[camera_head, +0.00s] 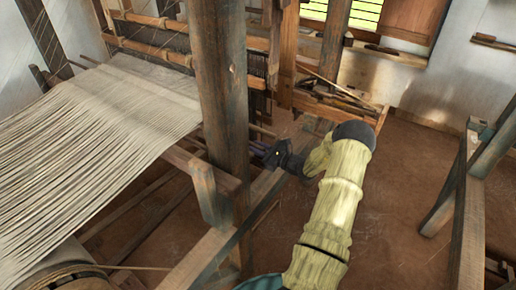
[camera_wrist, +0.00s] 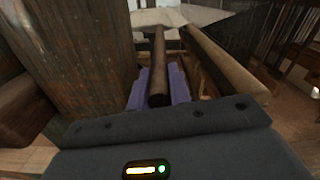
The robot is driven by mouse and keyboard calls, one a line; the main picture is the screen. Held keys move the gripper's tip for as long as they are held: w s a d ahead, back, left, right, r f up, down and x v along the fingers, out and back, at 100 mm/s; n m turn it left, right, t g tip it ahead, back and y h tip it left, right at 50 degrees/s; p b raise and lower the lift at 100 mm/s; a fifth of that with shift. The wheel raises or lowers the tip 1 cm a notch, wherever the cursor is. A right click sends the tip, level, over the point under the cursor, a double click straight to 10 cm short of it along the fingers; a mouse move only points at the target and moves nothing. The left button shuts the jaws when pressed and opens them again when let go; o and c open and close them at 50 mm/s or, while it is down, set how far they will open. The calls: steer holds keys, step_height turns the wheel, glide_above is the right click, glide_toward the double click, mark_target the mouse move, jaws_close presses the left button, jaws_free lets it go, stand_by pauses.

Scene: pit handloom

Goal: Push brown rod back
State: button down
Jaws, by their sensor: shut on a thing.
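A dark brown rod (camera_wrist: 157,68) runs away from me in the middle of the wrist view, its near end between the two purple fingers of my gripper (camera_wrist: 158,88). The fingers are shut on it, one on each side. In the head view my gripper (camera_head: 261,149) is beside the thick wooden post, at the loom's right side. The rod's far end is not clear in the wrist view. A second, lighter brown rod (camera_wrist: 226,62) lies to its right, apart from the fingers.
A thick upright post (camera_head: 222,90) stands just left of my gripper, and fills the left of the wrist view (camera_wrist: 75,50). Pale warp threads (camera_head: 95,110) stretch across the left. A wooden tray of sticks (camera_head: 335,98) is behind. Brown floor (camera_head: 400,180) is open at right, before a wooden frame (camera_head: 470,200).

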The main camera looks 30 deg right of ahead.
steer(key=shift+s+a+b, duration=0.15)
steer(key=shift+a+b, duration=0.2)
steer(key=shift+a, duration=0.15)
steer(key=c, duration=1.3)
jaws_free()
steer(key=shift+a, duration=0.2)
steer(key=shift+d, duration=0.2)
